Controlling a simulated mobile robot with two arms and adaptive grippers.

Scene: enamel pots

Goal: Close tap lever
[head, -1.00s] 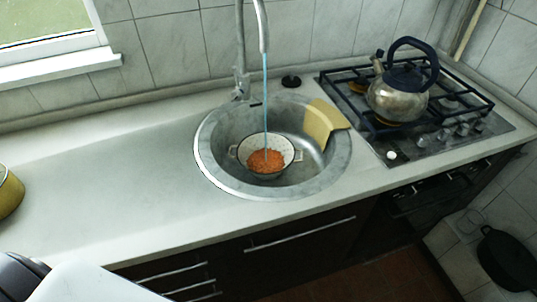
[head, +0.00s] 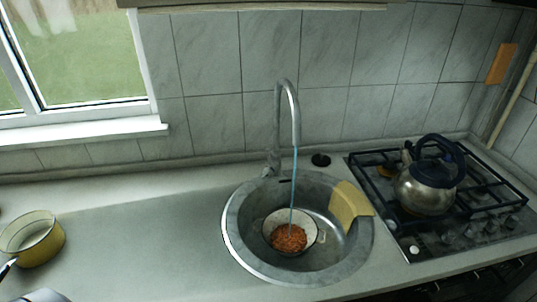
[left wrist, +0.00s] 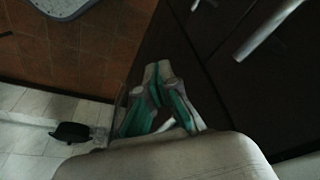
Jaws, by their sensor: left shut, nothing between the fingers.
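The grey tap (head: 293,110) rises behind the round sink (head: 236,240) in the head view, and a thin blue stream of water (head: 293,185) runs from its spout. The tap lever (head: 272,162) seems to be at the tap's base; it is small and its position is hard to tell. The water falls into a white colander (head: 314,226) holding orange food (head: 289,238). My left gripper (left wrist: 158,70) shows in the left wrist view, shut and empty, low in front of the dark cabinets and away from the tap. My right gripper is not in view.
A yellow pot (head: 48,248) stands on the left counter. A yellow cloth or board (head: 349,204) leans over the sink's right rim. A kettle (head: 424,190) sits on the gas hob (head: 480,232) at right.

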